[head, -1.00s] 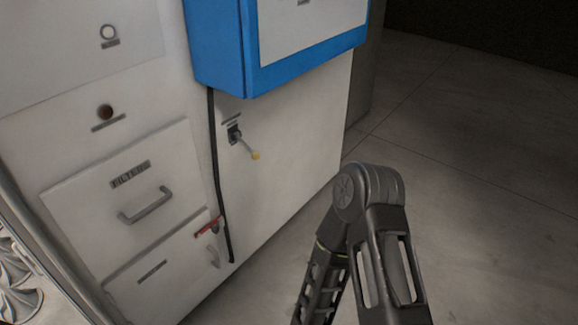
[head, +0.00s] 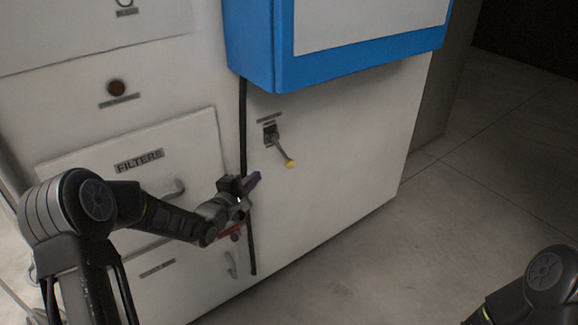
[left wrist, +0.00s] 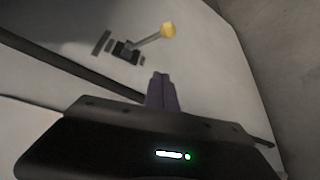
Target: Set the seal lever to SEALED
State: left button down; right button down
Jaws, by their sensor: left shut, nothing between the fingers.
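The seal lever (head: 281,149) is a small metal rod with a yellow knob on a dark mount in the white cabinet front, below the blue box. It slants down to the right in the head view. In the left wrist view the lever (left wrist: 150,39) stands beyond the fingertips, its yellow knob at the upper right. My left gripper (head: 254,180) is shut and empty, to the left of and below the knob, apart from it. Its purple fingers (left wrist: 162,90) show in the left wrist view. The labels by the lever are too small to read. My right gripper is out of view.
A black cable (head: 243,120) runs down the cabinet beside my left gripper. The blue box (head: 262,60) overhangs above the lever. A FILTERS drawer (head: 138,160) is at left. Open floor (head: 480,200) lies at right.

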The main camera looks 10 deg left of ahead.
aim_at(283, 152)
pick_arm(q)
jog(key=shift+f, duration=0.1)
